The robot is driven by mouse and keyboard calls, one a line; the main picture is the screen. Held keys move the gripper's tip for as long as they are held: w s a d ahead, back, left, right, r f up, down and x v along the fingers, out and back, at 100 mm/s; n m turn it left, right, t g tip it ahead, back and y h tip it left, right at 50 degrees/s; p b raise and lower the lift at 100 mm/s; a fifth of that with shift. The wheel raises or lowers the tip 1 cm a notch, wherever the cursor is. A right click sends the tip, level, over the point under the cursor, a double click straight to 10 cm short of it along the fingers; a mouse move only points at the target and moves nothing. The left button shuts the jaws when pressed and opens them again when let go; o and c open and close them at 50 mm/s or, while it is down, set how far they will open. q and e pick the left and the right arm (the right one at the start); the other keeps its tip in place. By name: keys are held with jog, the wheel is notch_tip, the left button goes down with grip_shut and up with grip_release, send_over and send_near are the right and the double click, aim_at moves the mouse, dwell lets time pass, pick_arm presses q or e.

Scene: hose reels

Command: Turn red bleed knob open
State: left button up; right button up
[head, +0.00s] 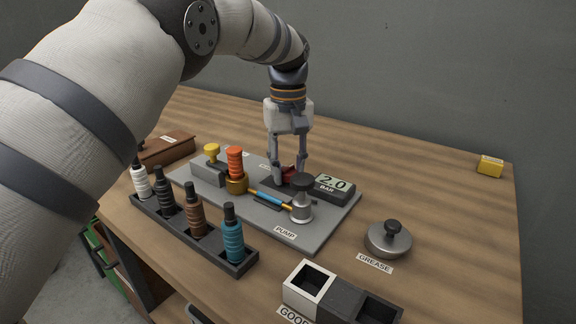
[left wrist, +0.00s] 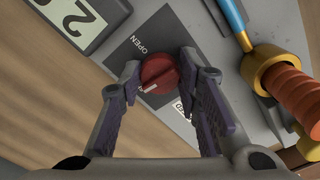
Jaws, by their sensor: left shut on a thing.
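The red bleed knob (head: 289,172) sits on a dark plate on the grey pump board, beside the gauge. In the left wrist view the knob (left wrist: 161,72) is round, with a pale mark at its lower left rim. An OPEN label (left wrist: 137,48) lies to its upper left, and a partly hidden label (left wrist: 184,108) to its lower right. My left gripper (head: 290,176) points down with its fingers on either side of the knob, shut on it; its fingers (left wrist: 160,78) also show in the left wrist view. My right gripper is not in view.
An orange-handled brass pump part (head: 236,170) is at left.

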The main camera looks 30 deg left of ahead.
pick_arm(q)
jog(key=m, duration=0.8)
jog(key=shift+m, duration=0.4)
jog(key=m, duration=0.4)
jog(key=shift+a, duration=0.1)
jog(key=shift+m, duration=2.2)
jog(key=o, duration=1.1)
jog(key=shift+o, duration=0.2)
jog(key=shift+r, duration=0.1)
